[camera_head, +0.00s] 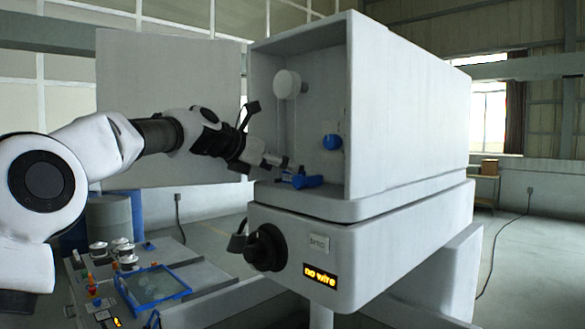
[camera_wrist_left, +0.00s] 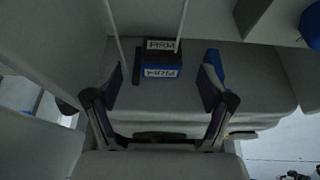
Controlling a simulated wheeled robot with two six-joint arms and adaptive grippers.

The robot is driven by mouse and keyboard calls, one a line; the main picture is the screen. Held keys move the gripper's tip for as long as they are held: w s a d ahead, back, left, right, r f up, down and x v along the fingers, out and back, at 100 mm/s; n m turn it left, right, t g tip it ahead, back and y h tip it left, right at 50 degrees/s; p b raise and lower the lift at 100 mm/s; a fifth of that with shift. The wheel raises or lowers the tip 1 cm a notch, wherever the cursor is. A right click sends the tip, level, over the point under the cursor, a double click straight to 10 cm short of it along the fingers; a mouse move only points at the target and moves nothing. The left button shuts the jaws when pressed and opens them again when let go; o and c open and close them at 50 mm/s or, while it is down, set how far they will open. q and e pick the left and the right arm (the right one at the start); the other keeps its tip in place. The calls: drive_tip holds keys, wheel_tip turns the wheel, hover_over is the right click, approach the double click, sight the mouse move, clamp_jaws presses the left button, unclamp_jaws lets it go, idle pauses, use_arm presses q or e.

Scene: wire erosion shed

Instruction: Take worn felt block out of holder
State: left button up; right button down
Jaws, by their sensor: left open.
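In the left wrist view, a small dark and blue block-like piece (camera_wrist_left: 160,70) with two white labels sits on the grey shelf. The lettering is too small to read surely, and I cannot tell the felt from its holder. My left gripper (camera_wrist_left: 160,90) is open, with one finger on each side of this piece and a gap to both. In the head view, my left gripper (camera_head: 284,168) reaches into the open chamber of the white machine (camera_head: 415,110), beside blue parts (camera_head: 303,181) on its floor. My right gripper is not in view.
The chamber holds a white spool (camera_head: 287,84) and a blue knob (camera_head: 332,142). A blue part (camera_wrist_left: 214,62) stands close to the right finger. Below are a black knob (camera_head: 266,248) and a "no wire" display (camera_head: 320,275). A blue-framed tray (camera_head: 153,286) lies lower left.

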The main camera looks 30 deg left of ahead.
use_arm(q)
drive_tip(key=x, duration=0.3)
drive_tip(key=shift+w+d, duration=0.2)
drive_tip(key=shift+s+a+r, duration=0.2)
drive_tip(key=shift+s+a, duration=0.05)
drive_tip(key=shift+s, duration=0.25)
drive_tip(key=c, duration=1.2)
